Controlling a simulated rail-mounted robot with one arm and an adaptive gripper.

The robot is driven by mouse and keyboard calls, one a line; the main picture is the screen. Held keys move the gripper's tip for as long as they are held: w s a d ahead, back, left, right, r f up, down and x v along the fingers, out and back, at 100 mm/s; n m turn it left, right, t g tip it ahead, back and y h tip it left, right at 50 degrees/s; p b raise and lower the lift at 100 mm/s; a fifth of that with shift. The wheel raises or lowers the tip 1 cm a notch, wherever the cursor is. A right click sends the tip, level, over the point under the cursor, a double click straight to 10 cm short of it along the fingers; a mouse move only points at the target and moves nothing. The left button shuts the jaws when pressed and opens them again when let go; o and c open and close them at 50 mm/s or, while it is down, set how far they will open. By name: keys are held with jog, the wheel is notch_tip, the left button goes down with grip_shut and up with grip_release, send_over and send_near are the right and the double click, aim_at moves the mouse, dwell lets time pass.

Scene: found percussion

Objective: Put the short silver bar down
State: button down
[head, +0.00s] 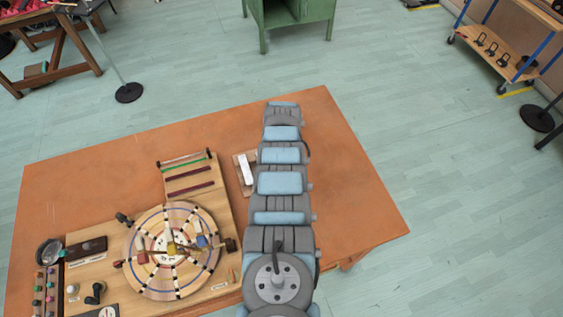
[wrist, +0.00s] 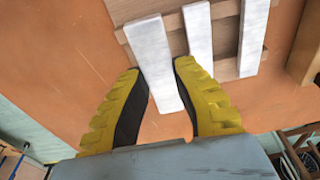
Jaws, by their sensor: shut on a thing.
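My gripper (wrist: 158,70), with yellow and black fingers, is shut on a pale silver bar (wrist: 158,58) in the wrist view. The bar's near end sticks out between the fingers, and its far end reaches over a slatted wooden frame (wrist: 228,69). I cannot tell whether it touches the frame. A middle silver bar (wrist: 198,28) and a right silver bar (wrist: 252,38) lie across the frame's wooden strips, to the right of the held bar. In the head view my arm hides the gripper and most of the frame; one pale bar (head: 246,168) shows beside it.
The orange table (head: 352,195) is bare to the right of my arm. A round wooden wheel board (head: 205,278) with small parts stands to the left, below a wooden panel with two dark red bars (head: 190,187). A wooden edge (wrist: 305,50) stands at the right in the wrist view.

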jog(key=shift+w+d+f+b, duration=0.15)
jog(key=shift+w+f+b, duration=0.4)
jog(key=shift+b, duration=0.95)
jog(key=shift+w+d+f+b, duration=0.25)
jog(key=shift+f+b, duration=0.45)
jog(key=shift+b, duration=0.8)
jog(key=shift+w+b, duration=0.15)
jog(key=shift+b, duration=0.2)
jog(key=f+b, duration=0.1)
jog(key=b, duration=0.2)
jog(key=shift+w, duration=0.3)
notch_tip(320, 180, down, 3)
jog(key=b, duration=0.2)
jog(key=shift+d+r+b, duration=0.1)
jog(key=shift+r+b, duration=0.1)
jog(key=shift+b, duration=0.15)
jog(key=shift+f, duration=0.2)
jog(key=c, duration=1)
grip_release()
jog(key=shift+r, duration=0.1)
